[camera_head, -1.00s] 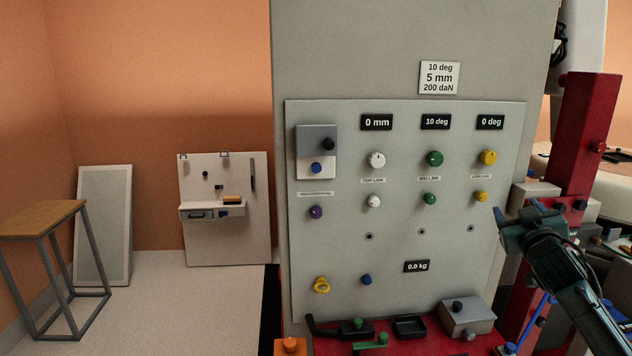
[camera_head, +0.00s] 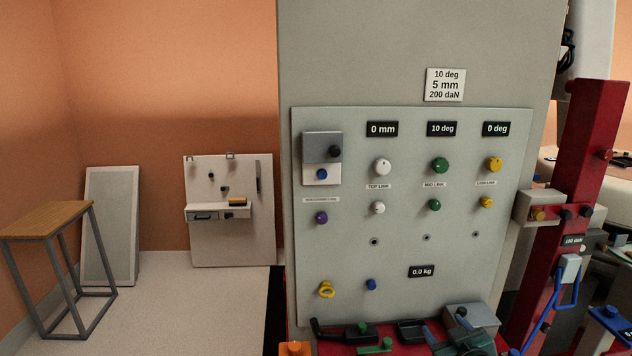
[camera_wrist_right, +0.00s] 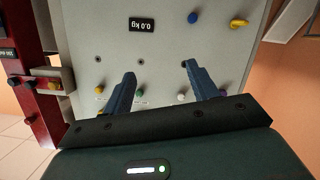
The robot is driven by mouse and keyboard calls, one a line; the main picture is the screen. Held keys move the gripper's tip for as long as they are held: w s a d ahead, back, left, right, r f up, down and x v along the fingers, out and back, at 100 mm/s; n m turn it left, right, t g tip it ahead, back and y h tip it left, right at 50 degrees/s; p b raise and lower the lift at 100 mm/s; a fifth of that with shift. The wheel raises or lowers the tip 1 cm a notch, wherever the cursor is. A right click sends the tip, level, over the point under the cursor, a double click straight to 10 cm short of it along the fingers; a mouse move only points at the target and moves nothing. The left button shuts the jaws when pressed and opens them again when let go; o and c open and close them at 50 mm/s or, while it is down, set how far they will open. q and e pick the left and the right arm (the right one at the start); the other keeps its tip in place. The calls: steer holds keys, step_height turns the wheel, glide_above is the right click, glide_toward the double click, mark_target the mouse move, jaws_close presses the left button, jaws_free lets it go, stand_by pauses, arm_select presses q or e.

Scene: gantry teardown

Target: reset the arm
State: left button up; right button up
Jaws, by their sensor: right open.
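The grey control panel (camera_head: 347,265) faces me. Its displays read 0 mm (camera_head: 382,129), 10 deg (camera_head: 441,129) and 0 deg (camera_head: 496,129), above white (camera_head: 382,167), green (camera_head: 439,165) and yellow (camera_head: 494,164) knobs. Smaller white, green and yellow knobs sit below them. My right gripper (camera_head: 447,327) is low in front of the panel's bottom edge, over the red ledge. In the right wrist view its two fingers (camera_wrist_right: 160,72) are spread and empty, pointing toward the panel. My left gripper is not in view.
A plate above reads 10 deg, 5 mm, 200 daN (camera_head: 445,85). A red post (camera_head: 590,150) with a blue-corded handle (camera_head: 569,269) stands at right. Black trays and a grey box (camera_head: 483,317) lie on the ledge. A stool (camera_head: 48,220) stands at far left; the floor between is clear.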

steer(key=s+a+f+g+y, duration=0.1)
steer(key=s+a+f, duration=0.3)
steer(key=s, duration=0.6)
steer(key=s+a+f+g+y, duration=0.1)
steer(key=s+a+f, duration=0.3)
steer(key=s, duration=0.5)
steer(key=s+a+f+g+y, duration=0.1)
steer(key=s+a+f, duration=0.3)
steer(key=s, duration=0.6)
steer(key=shift+s+a+m+g, duration=0.4)
steer(key=shift+a+g, duration=0.2)
steer(key=shift+g, duration=0.1)
steer(key=shift+c, duration=0.3)
